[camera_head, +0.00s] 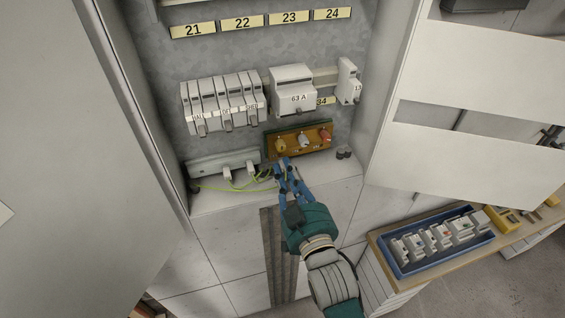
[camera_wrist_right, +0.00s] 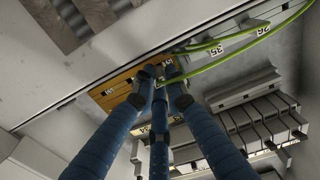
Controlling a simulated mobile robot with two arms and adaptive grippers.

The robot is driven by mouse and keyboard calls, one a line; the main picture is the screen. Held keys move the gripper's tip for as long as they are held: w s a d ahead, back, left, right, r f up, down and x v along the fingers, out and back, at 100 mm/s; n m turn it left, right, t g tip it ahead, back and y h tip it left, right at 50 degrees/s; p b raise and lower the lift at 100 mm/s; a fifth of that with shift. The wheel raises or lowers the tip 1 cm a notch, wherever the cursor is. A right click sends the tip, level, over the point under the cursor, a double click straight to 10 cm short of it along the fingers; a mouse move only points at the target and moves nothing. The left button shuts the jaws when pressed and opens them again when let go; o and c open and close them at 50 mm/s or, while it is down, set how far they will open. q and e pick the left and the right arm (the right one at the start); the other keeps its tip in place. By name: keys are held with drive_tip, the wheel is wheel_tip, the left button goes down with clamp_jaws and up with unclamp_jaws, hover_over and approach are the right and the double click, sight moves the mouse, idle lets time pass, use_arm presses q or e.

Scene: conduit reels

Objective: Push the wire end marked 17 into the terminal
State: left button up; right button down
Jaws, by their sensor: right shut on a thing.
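The orange-brown terminal block (camera_head: 318,147) with yellow, white and red fittings sits low on the cabinet's back wall. In the right wrist view the block (camera_wrist_right: 118,88) lies just beyond the fingertips. My right gripper (camera_head: 281,168) reaches up with blue fingers in front of the block's lower left edge. Its fingers (camera_wrist_right: 160,80) are closed together on a yellow-green wire (camera_wrist_right: 240,48). The held wire end is mostly hidden between the fingertips, and I cannot read the number 17 anywhere. Whether it touches the block is unclear. My left gripper is out of view.
A grey strip (camera_head: 207,168) with white tags is left of the block, wires trailing below. Breakers (camera_head: 222,103) and a 63 A unit (camera_head: 291,91) are above. Small dark cylinders (camera_head: 344,153) stand at right. A blue tray (camera_head: 388,262) of modules rests on a bench at lower right.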

drive_tip(key=shift+w+a, duration=0.2)
drive_tip(key=shift+w, duration=0.5)
idle(0.4)
drive_tip(key=c, duration=1.7)
unclamp_jaws()
drive_tip(key=shift+s, duration=0.15)
